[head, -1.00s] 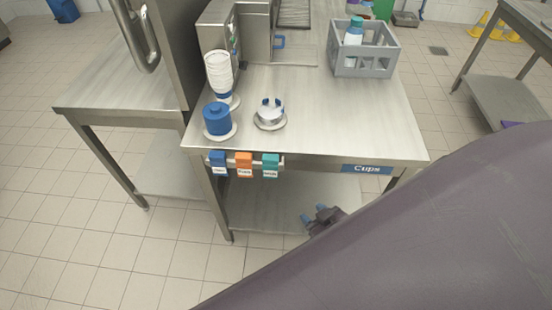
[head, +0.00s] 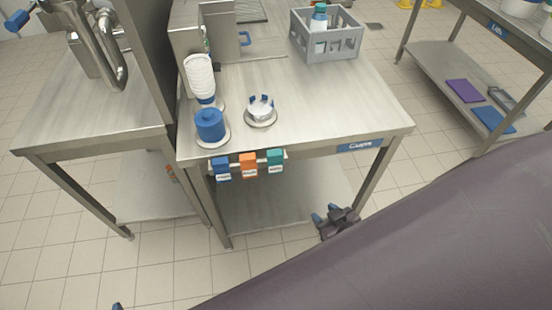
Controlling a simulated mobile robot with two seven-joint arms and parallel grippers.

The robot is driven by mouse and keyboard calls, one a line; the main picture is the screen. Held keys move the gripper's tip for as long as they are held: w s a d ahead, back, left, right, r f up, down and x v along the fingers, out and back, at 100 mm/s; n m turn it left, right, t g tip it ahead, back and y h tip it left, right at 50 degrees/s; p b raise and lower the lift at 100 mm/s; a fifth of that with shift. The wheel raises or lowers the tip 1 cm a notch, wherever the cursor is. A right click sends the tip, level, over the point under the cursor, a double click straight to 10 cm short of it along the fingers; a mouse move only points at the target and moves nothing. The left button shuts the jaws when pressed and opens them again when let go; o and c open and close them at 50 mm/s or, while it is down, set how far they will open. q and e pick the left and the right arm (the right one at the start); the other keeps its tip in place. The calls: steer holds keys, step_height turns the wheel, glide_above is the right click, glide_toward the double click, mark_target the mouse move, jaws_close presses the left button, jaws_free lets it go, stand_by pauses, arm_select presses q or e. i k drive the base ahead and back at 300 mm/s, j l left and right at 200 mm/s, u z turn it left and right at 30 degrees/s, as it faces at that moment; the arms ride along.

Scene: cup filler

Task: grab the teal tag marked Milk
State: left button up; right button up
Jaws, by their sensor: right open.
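The teal tag (head: 275,158) hangs at the right end of a short rail on the table's front edge. Its white label is too small to read surely. An orange tag (head: 248,163) and a blue tag (head: 221,168) hang to its left.
The steel table (head: 330,110) carries a cup stack (head: 200,77), a blue lidded container (head: 209,124), a round metal holder (head: 261,109) and a grey crate (head: 327,42). A blue Cups label (head: 360,145) marks its front edge. Open floor lies in front.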

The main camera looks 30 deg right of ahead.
mark_target(274, 158)
steer(key=j+z, duration=0.45)
steer(key=j, duration=0.4)
steer(key=j+z, duration=0.25)
steer(key=j, duration=0.65)
steer(key=k, duration=0.05)
